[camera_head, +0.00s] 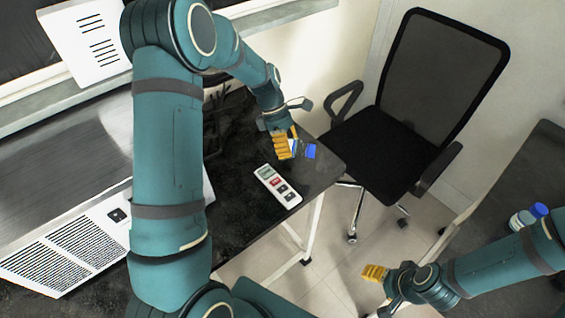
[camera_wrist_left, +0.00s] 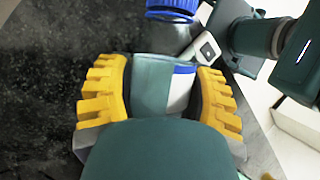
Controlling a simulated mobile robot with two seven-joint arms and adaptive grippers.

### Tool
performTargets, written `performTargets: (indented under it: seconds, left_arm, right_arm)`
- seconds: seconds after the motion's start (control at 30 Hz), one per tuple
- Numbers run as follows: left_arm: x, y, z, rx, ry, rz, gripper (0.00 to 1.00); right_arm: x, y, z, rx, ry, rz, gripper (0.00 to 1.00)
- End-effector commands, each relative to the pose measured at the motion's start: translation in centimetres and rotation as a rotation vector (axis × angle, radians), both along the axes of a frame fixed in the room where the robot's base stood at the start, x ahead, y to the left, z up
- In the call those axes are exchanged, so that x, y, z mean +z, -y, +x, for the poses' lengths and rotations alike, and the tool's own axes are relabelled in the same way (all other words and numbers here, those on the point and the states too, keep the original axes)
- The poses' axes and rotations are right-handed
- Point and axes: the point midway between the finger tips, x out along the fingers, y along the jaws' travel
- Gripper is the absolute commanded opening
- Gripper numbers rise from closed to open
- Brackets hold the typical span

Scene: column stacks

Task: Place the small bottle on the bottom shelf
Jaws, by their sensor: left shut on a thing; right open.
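A small bottle with a blue cap (camera_head: 310,151) is at the tip of my left gripper (camera_head: 288,144), over the right end of the black table (camera_head: 232,222). In the left wrist view the yellow fingers of the left gripper (camera_wrist_left: 163,95) close on both sides of the bottle's body, and its blue cap (camera_wrist_left: 172,5) points away from the palm. I cannot tell whether the bottle touches the table. My right gripper (camera_head: 375,273) is open and empty, over the floor at the lower right. No shelf is recognisable in view.
A white remote-like device (camera_head: 277,186) lies on the black table near the left gripper. A black office chair (camera_head: 385,150) stands behind the table's right end. A second blue-capped bottle (camera_head: 524,219) stands on the dark table at right. A white vented unit (camera_head: 60,250) is at left.

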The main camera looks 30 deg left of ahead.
Motion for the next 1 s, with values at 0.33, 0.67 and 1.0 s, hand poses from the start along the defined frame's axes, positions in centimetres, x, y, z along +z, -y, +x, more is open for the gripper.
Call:
performTargets:
  seconds: [0.33,0.67,1.0]
  left_arm:
    - [-4.5,0.0,0.0,-0.002,0.0,0.0,0.13]
    - [-6.8,0.0,0.0,-0.003,0.002,0.001,0.13]
    - [-7.1,0.0,0.0,-0.003,0.002,0.001,0.88]
  right_arm:
    - [-1.3,0.0,0.2,-0.001,0.006,-0.001,0.65]
    - [-1.8,0.0,0.4,-0.002,0.009,-0.001,0.65]
    - [-1.9,0.0,0.4,-0.002,0.009,-0.001,0.65]
